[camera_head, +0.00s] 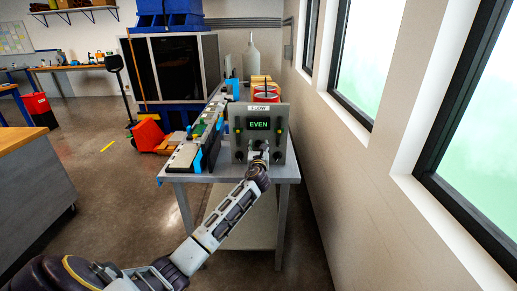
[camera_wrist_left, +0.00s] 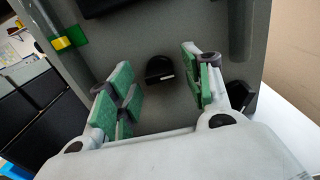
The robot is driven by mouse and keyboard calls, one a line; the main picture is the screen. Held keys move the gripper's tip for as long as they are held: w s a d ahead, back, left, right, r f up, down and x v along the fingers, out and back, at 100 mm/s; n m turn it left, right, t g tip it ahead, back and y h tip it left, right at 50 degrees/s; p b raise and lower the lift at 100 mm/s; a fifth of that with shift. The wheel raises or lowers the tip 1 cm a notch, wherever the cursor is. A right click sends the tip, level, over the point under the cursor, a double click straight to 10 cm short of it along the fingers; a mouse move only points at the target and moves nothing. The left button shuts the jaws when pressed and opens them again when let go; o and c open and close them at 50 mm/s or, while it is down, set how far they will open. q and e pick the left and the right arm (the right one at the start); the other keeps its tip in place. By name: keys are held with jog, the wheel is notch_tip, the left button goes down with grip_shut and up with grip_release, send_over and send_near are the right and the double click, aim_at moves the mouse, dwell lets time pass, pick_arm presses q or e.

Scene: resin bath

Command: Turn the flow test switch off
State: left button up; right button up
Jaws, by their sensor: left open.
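The grey flow box (camera_head: 283,128) stands on the table, with a "FLOW" label and a green display reading "EVEN". In the left wrist view a black rotary switch (camera_wrist_left: 159,69) with a small white mark sits on the panel (camera_wrist_left: 140,35); I cannot read whether it is the flow test switch or its setting. My left gripper (camera_head: 258,148) is in front of the box's lower middle. In the left wrist view its green-padded fingers (camera_wrist_left: 157,82) are open, one on each side of the switch, with nothing held. I cannot tell whether they touch it. My right gripper is out of view.
More dark knobs sit at the panel's lower corners, one (camera_wrist_left: 239,94) partly behind the right finger. A yellow-green fitting (camera_wrist_left: 70,38) sticks out at the panel's side. The grey table (camera_head: 180,178) holds crowded items left of the box. The windowed wall (camera_head: 335,160) is close on the right.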

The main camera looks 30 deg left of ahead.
pick_arm(q)
jog(key=shift+w+a, duration=0.1)
jog(key=shift+w, duration=0.1)
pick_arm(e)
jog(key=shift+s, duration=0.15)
pick_arm(q)
jog(key=c, duration=1)
jog(key=shift+c, duration=0.2)
